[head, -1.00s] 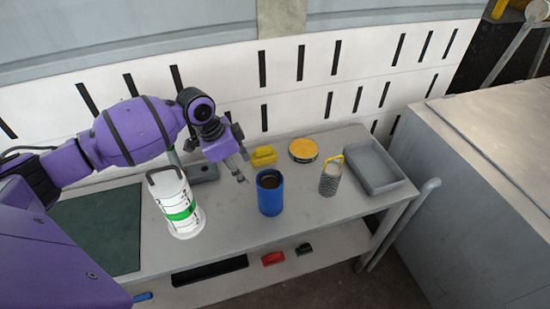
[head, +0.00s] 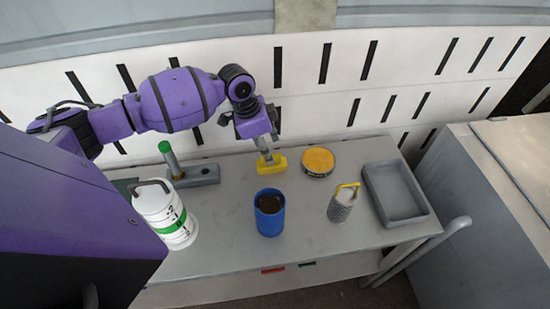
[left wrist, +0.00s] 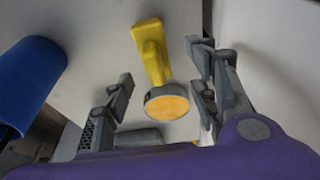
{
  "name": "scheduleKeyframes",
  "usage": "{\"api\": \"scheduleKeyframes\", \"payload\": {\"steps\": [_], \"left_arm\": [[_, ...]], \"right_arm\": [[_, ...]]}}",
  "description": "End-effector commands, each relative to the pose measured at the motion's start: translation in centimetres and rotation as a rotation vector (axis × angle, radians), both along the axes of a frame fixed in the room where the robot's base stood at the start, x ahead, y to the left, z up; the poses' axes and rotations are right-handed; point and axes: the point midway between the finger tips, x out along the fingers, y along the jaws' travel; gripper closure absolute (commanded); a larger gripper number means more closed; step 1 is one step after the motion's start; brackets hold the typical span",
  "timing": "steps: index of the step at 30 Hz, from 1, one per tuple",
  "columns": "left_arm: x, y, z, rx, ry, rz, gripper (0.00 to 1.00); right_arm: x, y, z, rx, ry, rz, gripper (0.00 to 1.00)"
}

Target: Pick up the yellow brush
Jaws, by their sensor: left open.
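The yellow brush (head: 277,164) lies on the grey table, behind the blue cup and left of the round yellow-topped tin. My left gripper (head: 265,150) points down just above the brush and covers part of it. In the left wrist view the brush (left wrist: 150,52) shows between the two spread fingers of the left gripper (left wrist: 160,68), with nothing held. I cannot tell whether a finger touches it. My right gripper is not in view.
The blue cup (head: 269,222) stands in front of the brush. The round tin (head: 318,161) is to the right. A wire-handled cylinder (head: 341,208) and a grey tray (head: 376,188) are further right. A white canister (head: 165,217) and a grey base with a green-topped post (head: 198,175) are left.

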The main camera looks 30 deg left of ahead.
Motion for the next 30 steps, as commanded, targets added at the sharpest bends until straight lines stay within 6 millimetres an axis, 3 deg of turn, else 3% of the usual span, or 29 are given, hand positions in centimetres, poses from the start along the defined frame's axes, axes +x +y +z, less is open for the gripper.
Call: {"api": "scheduleKeyframes", "payload": {"steps": [12,22,30], "left_arm": [[0.4,-1.1,-5.5,-0.001,0.0,0.001,0.47],[0.5,-1.2,-6.1,0.001,-0.002,0.0,0.47],[0.5,-1.2,-6.1,0.001,-0.002,0.0,0.82]], "right_arm": [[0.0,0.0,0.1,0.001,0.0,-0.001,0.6],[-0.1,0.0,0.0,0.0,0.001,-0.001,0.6],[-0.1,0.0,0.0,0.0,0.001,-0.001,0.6]]}}
